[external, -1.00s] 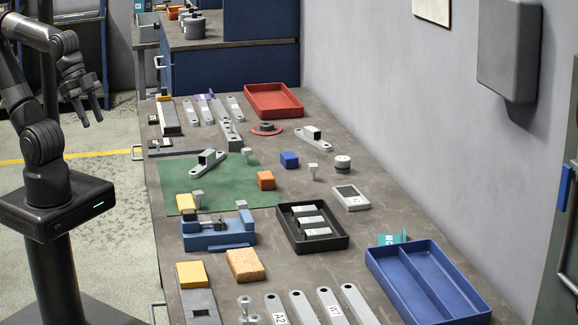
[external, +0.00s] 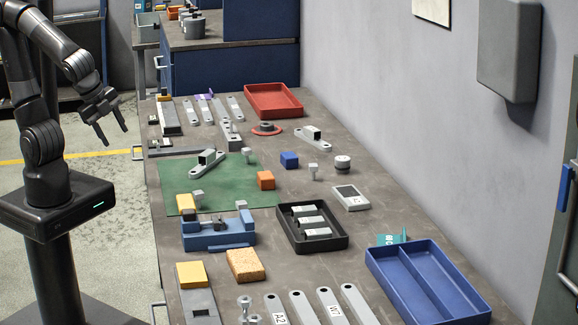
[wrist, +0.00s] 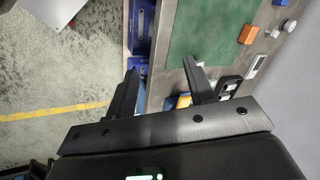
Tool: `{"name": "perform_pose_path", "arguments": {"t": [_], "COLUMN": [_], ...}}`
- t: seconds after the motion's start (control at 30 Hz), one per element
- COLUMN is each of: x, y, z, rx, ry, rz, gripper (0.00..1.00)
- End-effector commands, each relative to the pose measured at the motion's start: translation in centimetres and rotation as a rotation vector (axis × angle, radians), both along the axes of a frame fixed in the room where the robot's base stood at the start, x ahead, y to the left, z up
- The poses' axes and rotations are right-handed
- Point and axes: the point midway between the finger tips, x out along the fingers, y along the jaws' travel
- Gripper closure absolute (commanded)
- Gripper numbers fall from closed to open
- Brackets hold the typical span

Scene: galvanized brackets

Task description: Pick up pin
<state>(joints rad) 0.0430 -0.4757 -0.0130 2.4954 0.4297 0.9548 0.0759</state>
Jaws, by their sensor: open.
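Small light grey pins with wide heads show in the external view. One pin (external: 197,196) is upright on the green mat (external: 230,178), and another pin (external: 314,172) stands on the bare bench right of the mat. A third small grey piece (external: 241,205) shows by the blue vise-like fixture (external: 218,233); I cannot tell if it is a pin. My gripper (external: 115,138) is open and empty, in the air left of the bench and well apart from the pins. In the wrist view, my open fingers (wrist: 161,68) are over the bench's edge; I cannot make out a pin there.
The bench (external: 290,265) holds an orange block (external: 266,180), blue block (external: 289,160), black tray (external: 345,241) with parts, blue divided bin (external: 425,285), red tray (external: 299,108) and several flat brackets. A grey wall (external: 400,110) borders its right side.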

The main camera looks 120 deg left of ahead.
Motion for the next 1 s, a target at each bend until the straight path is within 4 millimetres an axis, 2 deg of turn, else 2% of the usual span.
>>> {"name": "perform_pose_path", "arguments": {"t": [0.03, 0.3, 0.5, 0.67, 0.8, 1.0], "x": [0.6, 4.2, 7.9, 11.4, 14.1, 16.2], "y": [0.8, 4.5, 5.8, 5.6, 4.6, 3.4], "z": [-0.9, -4.1, -6.5, -9.0, -11.3, -13.6], "rx": [0.070, 0.440, 0.692, 0.879, 1.017, 1.130], "ry": [0.062, 0.346, 0.536, 0.667, 0.750, 0.804], "rz": [-0.049, -0.359, -0.626, -0.861, -1.055, -1.225], "gripper": [0.51, 0.51, 0.51, 0.51, 0.51, 0.51]}}
